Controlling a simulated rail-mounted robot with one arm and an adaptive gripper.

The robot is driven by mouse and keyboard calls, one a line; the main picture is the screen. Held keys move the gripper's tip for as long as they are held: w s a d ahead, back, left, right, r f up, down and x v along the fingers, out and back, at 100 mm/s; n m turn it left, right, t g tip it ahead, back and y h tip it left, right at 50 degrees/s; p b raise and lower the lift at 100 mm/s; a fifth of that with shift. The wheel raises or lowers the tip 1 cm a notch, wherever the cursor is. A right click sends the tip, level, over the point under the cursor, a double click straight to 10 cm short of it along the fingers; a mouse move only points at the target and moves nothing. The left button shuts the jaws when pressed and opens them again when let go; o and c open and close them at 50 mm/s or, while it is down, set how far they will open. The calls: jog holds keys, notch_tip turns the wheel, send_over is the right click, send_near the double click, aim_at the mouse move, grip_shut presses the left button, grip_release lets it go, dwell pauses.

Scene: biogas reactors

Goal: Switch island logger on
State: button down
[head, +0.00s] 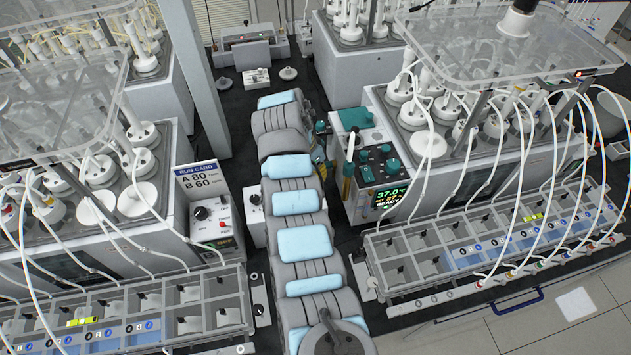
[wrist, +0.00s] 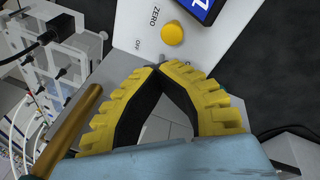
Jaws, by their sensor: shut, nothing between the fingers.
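In the wrist view a pale panel (wrist: 135,45) carries a yellow button (wrist: 172,33), a blue display (wrist: 200,8) cut off by the top edge, and the printed words ZERO and OFF. A small grey nub, perhaps a switch lever (wrist: 161,58), shows by the OFF mark, just beyond my fingertips. Its position is too small to tell. No label naming the logger is readable. My gripper (wrist: 158,70) has yellow ribbed fingers, shut and empty, with tips together close to the panel's lower edge. Whether they touch it I cannot tell.
A brass-coloured rod (wrist: 72,130) stands left of my fingers.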

jog(key=shift+w+f+g+b, duration=0.15)
jog(key=shift+g+b, duration=0.55)
jog(key=shift+b, duration=1.95)
jog(key=c, duration=1)
grip_release()
jog(key=shift+c, duration=0.2)
jog(key=shift+r, duration=0.65)
notch_tip(320, 180, up, 9)
jog(key=shift+f, duration=0.1)
